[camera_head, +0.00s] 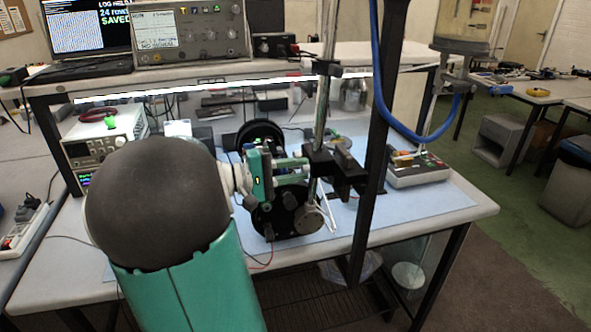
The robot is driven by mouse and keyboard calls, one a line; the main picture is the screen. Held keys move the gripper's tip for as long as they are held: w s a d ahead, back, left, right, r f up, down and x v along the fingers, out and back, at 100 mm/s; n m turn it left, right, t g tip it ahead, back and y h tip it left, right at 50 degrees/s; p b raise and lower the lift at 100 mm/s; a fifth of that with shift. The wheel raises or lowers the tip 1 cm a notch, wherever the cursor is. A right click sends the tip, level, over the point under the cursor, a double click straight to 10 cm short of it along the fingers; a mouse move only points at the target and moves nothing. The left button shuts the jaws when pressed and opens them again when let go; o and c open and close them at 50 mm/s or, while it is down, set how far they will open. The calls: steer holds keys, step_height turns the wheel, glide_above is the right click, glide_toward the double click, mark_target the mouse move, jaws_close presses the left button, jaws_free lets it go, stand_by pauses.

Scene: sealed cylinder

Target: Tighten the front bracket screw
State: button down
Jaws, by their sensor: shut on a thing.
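A black bracket (338,168) is clamped to an upright metal rod (325,100) at the middle of the bench. My gripper (300,168) is at the left side of this bracket, level with it. Its jaws are shut on a small part there. That part is mostly hidden, and I cannot tell whether it is the front screw. Below the jaws are a black round body and a grey metal disc (309,219). My black and teal arm covers the lower left of the view.
A black post (377,140) stands close in front, right of the bracket. A blue hose (385,95) loops to a clear cylinder (463,25). A control box (418,169) sits right of the post. A power supply (105,140) stands at left. Bare blue mat (440,200) lies at right.

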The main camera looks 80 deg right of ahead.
steer(key=m, duration=0.6)
steer(key=shift+w, duration=0.2)
steer(key=m, duration=0.6)
steer(key=shift+f+m, duration=0.1)
steer(key=shift+m, duration=0.3)
steer(key=c, duration=1.2)
jaws_free()
steer(key=shift+w, duration=0.1)
steer(key=shift+c, duration=0.2)
steer(key=shift+s, duration=0.2)
steer(key=shift+w, duration=0.1)
steer(key=shift+w, duration=0.1)
steer(key=v, duration=1.3)
steer(key=shift+w+a, duration=0.15)
